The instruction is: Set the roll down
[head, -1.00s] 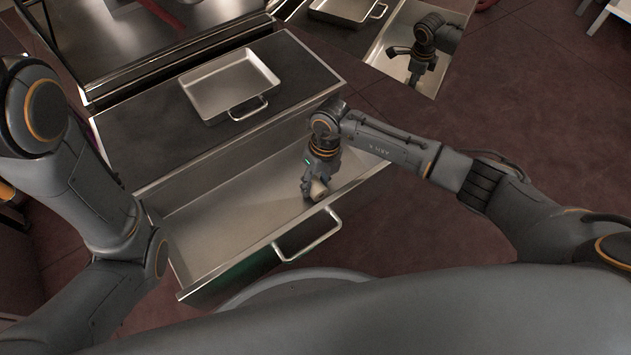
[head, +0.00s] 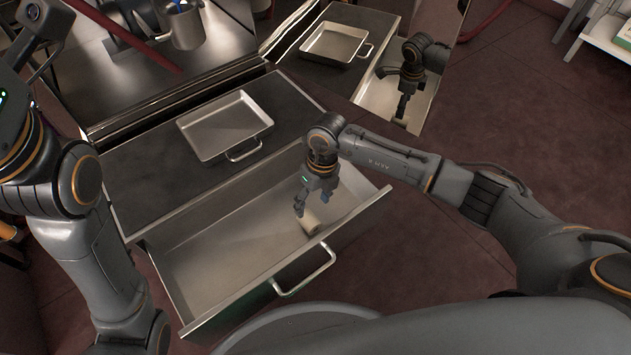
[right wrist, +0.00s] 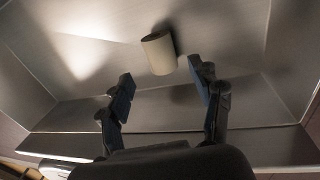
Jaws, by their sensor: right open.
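A small pale roll (head: 310,223) is inside the open metal drawer (head: 215,275), towards its right end. In the right wrist view the roll (right wrist: 159,53) shows just past the open fingertips, with dark shadow beside it on the metal. My right gripper (head: 311,203) is open over the drawer; its two fingers (right wrist: 158,80) are spread wide and apart from the roll. My left arm is raised at the left edge of the head view; its gripper's fingers do not show clearly.
A shallow metal tray (head: 225,125) stands on the dark counter (head: 140,180) behind the drawer. The drawer's handle (head: 305,270) sticks out in front. The drawer's left part is empty. A mirror-like panel (head: 385,60) at the back right reflects the arm and tray.

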